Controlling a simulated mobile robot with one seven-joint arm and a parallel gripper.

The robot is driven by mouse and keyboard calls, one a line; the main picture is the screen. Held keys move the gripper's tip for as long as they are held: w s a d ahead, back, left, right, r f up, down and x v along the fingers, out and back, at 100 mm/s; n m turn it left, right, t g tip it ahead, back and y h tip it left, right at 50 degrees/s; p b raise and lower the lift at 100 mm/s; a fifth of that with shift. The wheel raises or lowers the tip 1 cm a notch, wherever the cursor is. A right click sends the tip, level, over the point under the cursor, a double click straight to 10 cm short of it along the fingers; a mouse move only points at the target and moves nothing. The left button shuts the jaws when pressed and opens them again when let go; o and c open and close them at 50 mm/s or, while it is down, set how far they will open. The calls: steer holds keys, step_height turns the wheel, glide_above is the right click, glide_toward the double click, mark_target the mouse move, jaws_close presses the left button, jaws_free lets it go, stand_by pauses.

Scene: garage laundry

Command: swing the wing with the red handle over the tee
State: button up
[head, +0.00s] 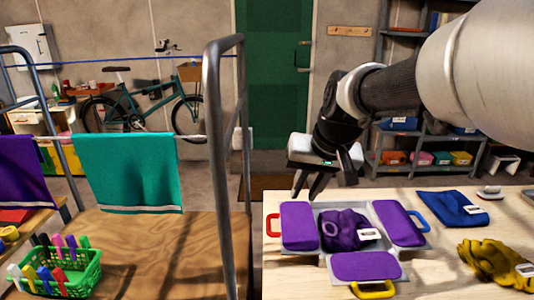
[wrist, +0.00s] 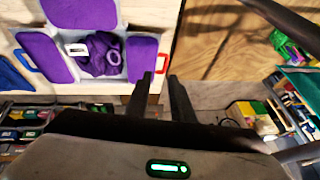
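The folding board (head: 338,255) lies flat on the light table with a crumpled purple tee (head: 343,229) on its middle panel; a pale tag shows on the tee. The purple wing with the red handle (head: 299,226) is on the left, lying open, its red handle (head: 273,225) pointing outward. My gripper (head: 306,194) is above the board's far left side, fingers apart and empty, pointing down. I cannot tell the exact height gap.
The blue-handled wing (head: 399,223) and yellow-handled wing (head: 367,267) lie open. A folded blue cloth (head: 452,208) and yellow cloth (head: 492,261) lie to the right. A grey metal rail (head: 215,150) stands left, beside a wooden surface with a green basket (head: 85,277) of pegs.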

steer(key=b, duration=0.2)
glide_toward(269, 225)
steer(key=b+x, duration=0.2)
steer(key=x, duration=0.6)
steer(key=shift+w+d, duration=0.1)
jaws_close()
